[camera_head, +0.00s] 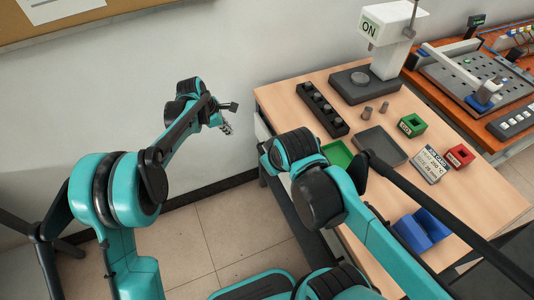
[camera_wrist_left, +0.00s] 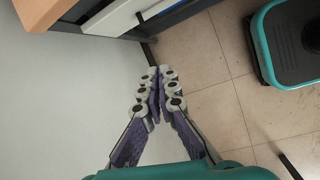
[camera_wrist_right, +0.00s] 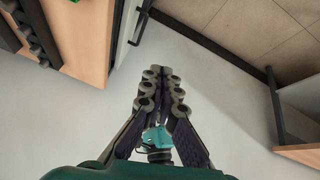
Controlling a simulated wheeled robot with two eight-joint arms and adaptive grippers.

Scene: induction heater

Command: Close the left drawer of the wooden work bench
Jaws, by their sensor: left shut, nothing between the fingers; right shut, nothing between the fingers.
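The wooden work bench (camera_head: 475,205) stands on the right in the head view. In the left wrist view, a white drawer front (camera_wrist_left: 113,17) with a dark bar handle (camera_wrist_left: 160,14) shows under the bench top at the upper edge. How far it stands out is unclear. My left gripper (camera_head: 228,129) is shut and empty, in the air left of the bench and apart from it. Its closed fingers also show in the left wrist view (camera_wrist_left: 161,80). My right gripper (camera_wrist_right: 161,82) is shut and empty near the bench side; in the head view my arm hides it.
The floor (camera_head: 215,225) left of the bench is clear; a wall stands behind.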

